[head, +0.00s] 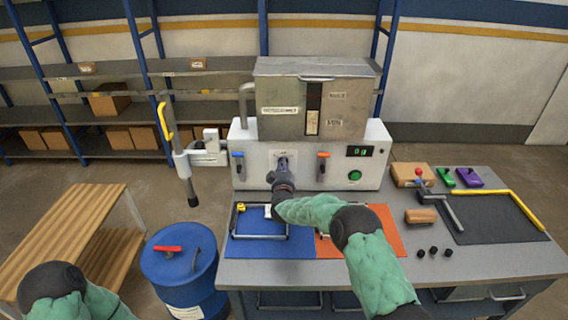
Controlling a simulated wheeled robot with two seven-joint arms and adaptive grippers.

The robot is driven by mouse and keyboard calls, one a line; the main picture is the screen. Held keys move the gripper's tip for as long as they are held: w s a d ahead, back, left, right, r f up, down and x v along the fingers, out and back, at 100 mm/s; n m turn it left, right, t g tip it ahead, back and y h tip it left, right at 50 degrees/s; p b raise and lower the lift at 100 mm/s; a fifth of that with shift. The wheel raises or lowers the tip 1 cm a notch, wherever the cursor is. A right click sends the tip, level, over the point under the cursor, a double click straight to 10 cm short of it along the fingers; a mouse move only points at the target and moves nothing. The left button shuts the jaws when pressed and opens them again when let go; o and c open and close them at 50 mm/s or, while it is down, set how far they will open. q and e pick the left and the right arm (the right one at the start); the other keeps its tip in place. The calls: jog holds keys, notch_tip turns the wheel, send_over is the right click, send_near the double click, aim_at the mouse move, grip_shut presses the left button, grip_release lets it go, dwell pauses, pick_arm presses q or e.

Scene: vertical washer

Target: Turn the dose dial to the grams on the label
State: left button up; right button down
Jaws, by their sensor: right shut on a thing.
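The white machine front (257,174) stands at the back of the bench under a metal hopper (285,95). The dose dial (283,160) is in the middle of the panel, mostly hidden by my right gripper (283,176). My right gripper reaches up to it and is shut on it. The green-lit display (360,151) at the panel's right appears to read 0 g. A pale label (281,111) is on the hopper; its print is too small to read. My left arm shows at the bottom left, but its gripper is outside the view.
A blue lever (238,160) and an orange lever (323,160) flank the dial. A green button (355,175) is below the display. A blue mat (252,248), an orange mat (390,236) and a dark tool mat (490,225) lie on the bench. A blue drum (182,270) stands left.

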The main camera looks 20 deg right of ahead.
jog(key=n+p, duration=0.1)
jog(key=n, duration=0.1)
jog(key=n+p, duration=0.1)
jog(key=n, duration=0.2)
jog(key=shift+a+f, duration=0.1)
jog(key=shift+a, duration=0.1)
jog(key=shift+n, duration=0.3)
jog(key=c, duration=1.1)
grip_release()
jog(key=shift+c, duration=0.2)
jog(key=v, duration=1.2)
